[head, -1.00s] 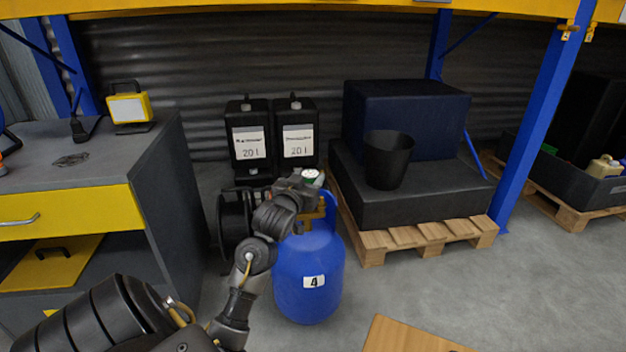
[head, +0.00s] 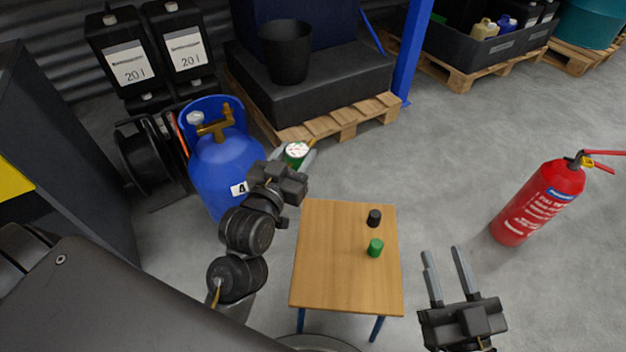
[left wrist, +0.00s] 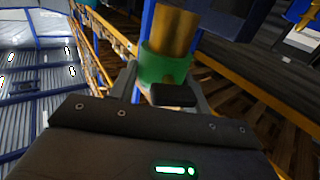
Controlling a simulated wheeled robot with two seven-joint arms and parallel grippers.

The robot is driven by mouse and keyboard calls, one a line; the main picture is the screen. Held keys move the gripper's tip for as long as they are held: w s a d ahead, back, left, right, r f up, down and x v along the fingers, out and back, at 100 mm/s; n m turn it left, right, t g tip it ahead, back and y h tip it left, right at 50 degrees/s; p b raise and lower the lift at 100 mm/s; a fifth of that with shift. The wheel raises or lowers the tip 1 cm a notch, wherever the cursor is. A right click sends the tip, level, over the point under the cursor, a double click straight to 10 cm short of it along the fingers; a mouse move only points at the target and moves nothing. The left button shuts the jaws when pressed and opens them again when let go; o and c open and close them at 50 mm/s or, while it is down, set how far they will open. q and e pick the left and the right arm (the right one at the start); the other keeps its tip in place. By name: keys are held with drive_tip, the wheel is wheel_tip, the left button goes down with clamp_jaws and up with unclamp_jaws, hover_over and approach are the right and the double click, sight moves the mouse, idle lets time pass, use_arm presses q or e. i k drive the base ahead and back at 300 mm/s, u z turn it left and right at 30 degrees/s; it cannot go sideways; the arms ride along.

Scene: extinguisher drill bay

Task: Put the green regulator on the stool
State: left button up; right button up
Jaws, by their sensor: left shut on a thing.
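My left gripper (head: 303,160) is shut on the green regulator (head: 296,152), which has a white dial face on top. In the head view it holds the regulator in the air, to the right of the blue gas cylinder (head: 222,165) and beyond the stool's far edge. The left wrist view shows the green body (left wrist: 165,68) between the fingers, with a brass part beyond it. The stool (head: 335,265) has a wooden top and blue legs. A small black cylinder (head: 374,217) and a small green cylinder (head: 375,247) stand on its right half. My right gripper (head: 447,275) is open and empty, right of the stool.
A red fire extinguisher (head: 540,203) stands on the floor at right. A pallet (head: 345,122) with dark blocks and a black bin (head: 286,52) is behind. The left part of the stool top is clear. A dark cabinet (head: 60,140) stands at left.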

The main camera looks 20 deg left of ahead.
sight(351, 279)
drive_tip(key=u, duration=0.8)
drive_tip(key=k, duration=1.1)
drive_tip(key=z, duration=1.45)
